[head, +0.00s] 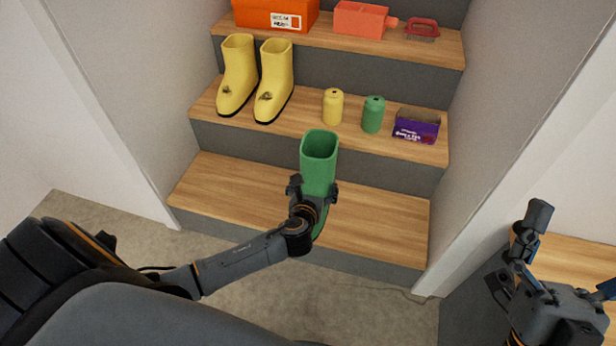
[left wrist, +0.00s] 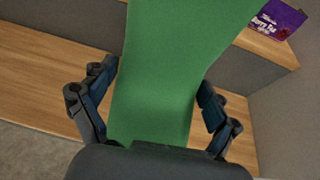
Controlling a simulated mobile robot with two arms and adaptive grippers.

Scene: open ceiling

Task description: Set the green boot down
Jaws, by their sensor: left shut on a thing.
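The green boot (head: 319,160) is upright with its open top up, in front of the lowest wooden step (head: 380,222). My left gripper (head: 313,191) is shut on the boot's shaft, with a finger on each side. In the left wrist view the boot (left wrist: 165,75) fills the middle between the fingers. Its lower part is mostly hidden behind my gripper in the head view. I cannot tell whether its sole touches anything. My right gripper (head: 530,232) is at the right edge, away from the boot; its fingers are not clear.
The middle step holds yellow boots (head: 238,75), a yellow can (head: 333,106), a green can (head: 373,114) and a purple box (head: 416,125). The lowest step's left side is clear.

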